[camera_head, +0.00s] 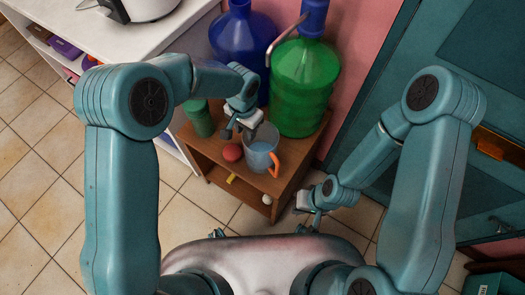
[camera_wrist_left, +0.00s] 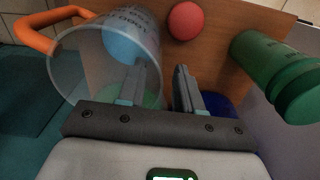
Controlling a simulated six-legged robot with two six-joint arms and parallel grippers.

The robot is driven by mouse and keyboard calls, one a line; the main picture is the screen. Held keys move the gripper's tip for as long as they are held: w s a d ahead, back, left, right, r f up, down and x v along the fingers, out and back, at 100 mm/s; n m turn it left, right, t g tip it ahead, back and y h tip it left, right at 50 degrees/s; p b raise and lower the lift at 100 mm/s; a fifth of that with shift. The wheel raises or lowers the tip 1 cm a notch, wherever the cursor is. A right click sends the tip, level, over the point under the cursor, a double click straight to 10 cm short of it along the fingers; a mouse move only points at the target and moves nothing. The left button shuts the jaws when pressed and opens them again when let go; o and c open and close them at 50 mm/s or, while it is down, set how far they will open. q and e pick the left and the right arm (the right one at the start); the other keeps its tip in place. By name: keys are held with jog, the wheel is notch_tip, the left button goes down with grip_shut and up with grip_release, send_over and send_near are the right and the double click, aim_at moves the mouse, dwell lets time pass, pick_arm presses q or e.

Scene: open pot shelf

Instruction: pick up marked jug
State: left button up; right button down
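The clear jug (camera_head: 262,157) with an orange handle stands upright on top of the wooden shelf. In the left wrist view the jug (camera_wrist_left: 95,60) is at the upper left, with printed writing on its wall. My left gripper (camera_head: 238,130) is above the shelf, just behind and left of the jug. In the left wrist view the left gripper (camera_wrist_left: 160,78) is open, with a gap between its fingers. One finger overlaps the jug's near side; I cannot tell whether it is inside or outside the wall. My right gripper (camera_head: 308,208) is low, right of the shelf; its finger state is unclear.
A red ball (camera_head: 232,152) and a green container (camera_head: 200,120) stand left of the jug. A large green bottle (camera_head: 300,88) and blue bottle (camera_head: 240,40) stand behind. A white counter (camera_head: 90,30) is at left, a teal door (camera_head: 405,75) at right. Tiled floor (camera_head: 190,215) is clear in front.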

pick_arm(q)
grip_shut()
dwell(1.4)
